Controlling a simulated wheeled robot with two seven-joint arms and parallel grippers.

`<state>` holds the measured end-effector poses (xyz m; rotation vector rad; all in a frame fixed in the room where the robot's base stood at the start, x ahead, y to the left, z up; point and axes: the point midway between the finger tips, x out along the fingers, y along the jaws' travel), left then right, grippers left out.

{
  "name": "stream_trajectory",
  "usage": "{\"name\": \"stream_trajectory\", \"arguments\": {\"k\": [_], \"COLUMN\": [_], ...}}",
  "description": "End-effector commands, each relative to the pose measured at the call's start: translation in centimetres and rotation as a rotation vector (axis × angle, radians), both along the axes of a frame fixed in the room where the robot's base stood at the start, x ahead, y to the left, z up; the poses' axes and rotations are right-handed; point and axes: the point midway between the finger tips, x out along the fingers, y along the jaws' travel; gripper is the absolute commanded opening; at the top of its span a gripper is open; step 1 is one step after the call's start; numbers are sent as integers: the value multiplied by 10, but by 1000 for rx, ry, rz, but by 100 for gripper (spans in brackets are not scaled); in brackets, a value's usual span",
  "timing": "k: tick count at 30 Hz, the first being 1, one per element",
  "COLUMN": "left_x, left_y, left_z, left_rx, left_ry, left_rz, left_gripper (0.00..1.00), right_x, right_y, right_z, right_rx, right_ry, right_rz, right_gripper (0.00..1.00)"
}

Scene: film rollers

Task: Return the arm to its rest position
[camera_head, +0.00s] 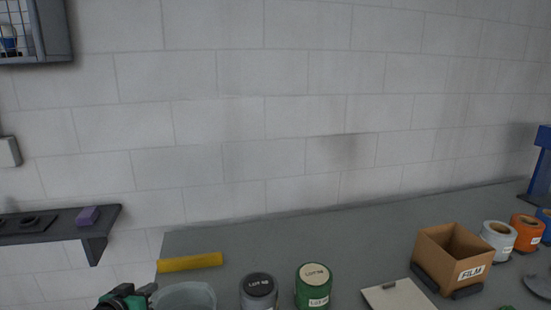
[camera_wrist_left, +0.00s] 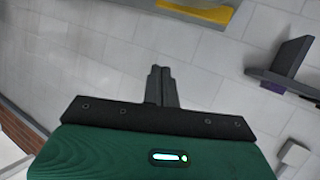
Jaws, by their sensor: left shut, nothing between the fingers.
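My left gripper (camera_head: 140,290) shows at the bottom left of the head view, beside the left end of the table, just left of a translucent round container (camera_head: 184,294). In the left wrist view my left gripper (camera_wrist_left: 160,70) has its two dark fingers together, with nothing between them, against the grey block wall.
The grey table (camera_head: 350,240) holds a yellow bar (camera_head: 190,262), grey can (camera_head: 258,290), green can (camera_head: 313,286), clipboard (camera_head: 398,296), cardboard FILM box (camera_head: 452,258), and white (camera_head: 498,240) and orange rolls (camera_head: 527,233).

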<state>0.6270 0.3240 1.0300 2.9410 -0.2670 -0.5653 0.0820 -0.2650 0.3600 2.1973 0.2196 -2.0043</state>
Motion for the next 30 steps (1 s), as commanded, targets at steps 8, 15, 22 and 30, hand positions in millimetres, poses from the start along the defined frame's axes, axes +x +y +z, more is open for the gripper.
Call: {"name": "stream_trajectory", "arguments": {"k": [8, 15, 22, 30], "left_x": [-133, -241, -307, -344], "left_y": [-57, -81, -91, -95], "left_z": [-110, -152, -162, -180], "left_rx": [161, 253, 298, 326], "left_ry": [371, 620, 763, 864], "left_rz": [-64, -81, -80, -74], "left_gripper": [0, 0, 0, 0], "right_x": [0, 0, 0, 0], "right_y": [0, 2, 5, 5], "right_z": [0, 0, 0, 0], "right_rx": [0, 2, 5, 5], "right_ry": [0, -1, 0, 0], "right_rz": [-1, -2, -3, -3], "right_gripper": [55, 55, 55, 55]}}
